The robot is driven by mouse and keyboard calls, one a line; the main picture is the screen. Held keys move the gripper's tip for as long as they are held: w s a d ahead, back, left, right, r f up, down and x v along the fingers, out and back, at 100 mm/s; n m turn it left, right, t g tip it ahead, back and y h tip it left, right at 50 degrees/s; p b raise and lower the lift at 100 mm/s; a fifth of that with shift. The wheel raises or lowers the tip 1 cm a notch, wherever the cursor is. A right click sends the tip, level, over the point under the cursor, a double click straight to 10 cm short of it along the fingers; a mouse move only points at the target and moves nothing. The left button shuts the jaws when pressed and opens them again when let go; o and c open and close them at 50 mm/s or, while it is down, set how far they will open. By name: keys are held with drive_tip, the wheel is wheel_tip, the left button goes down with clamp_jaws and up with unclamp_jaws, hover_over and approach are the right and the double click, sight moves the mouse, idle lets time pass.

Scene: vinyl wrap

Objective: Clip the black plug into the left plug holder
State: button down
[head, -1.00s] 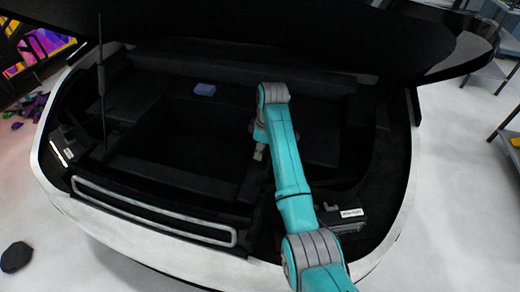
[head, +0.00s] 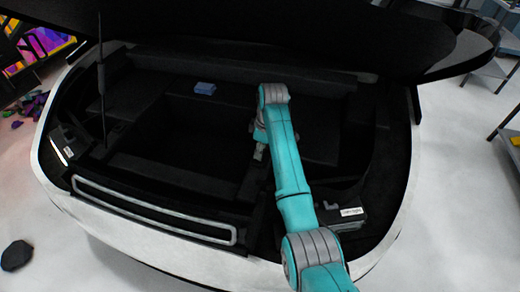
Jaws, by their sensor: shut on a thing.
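My teal arm reaches over the rear edge of a white car into its open dark trunk. My gripper (head: 260,152) is low in the trunk, right of the deep central well, and partly hidden by my arm. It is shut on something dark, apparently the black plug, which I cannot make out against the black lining. A dark unit with a white label (head: 68,152) sits at the trunk's left side. Another dark unit with a white label (head: 350,211) sits at the right. I cannot tell the left plug holder apart in this view.
The raised dark lid (head: 270,35) hangs over the trunk, with a thin strut (head: 101,90) at left. A small blue block (head: 205,88) lies on the back ledge. A light-framed trim strip (head: 150,210) runs along the front edge. Shelves stand at far right.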

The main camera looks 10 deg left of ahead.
drive_tip(key=shift+f, duration=0.85)
idle(1.8)
drive_tip(key=c, duration=0.9)
unclamp_jaws()
drive_tip(key=shift+o, duration=0.2)
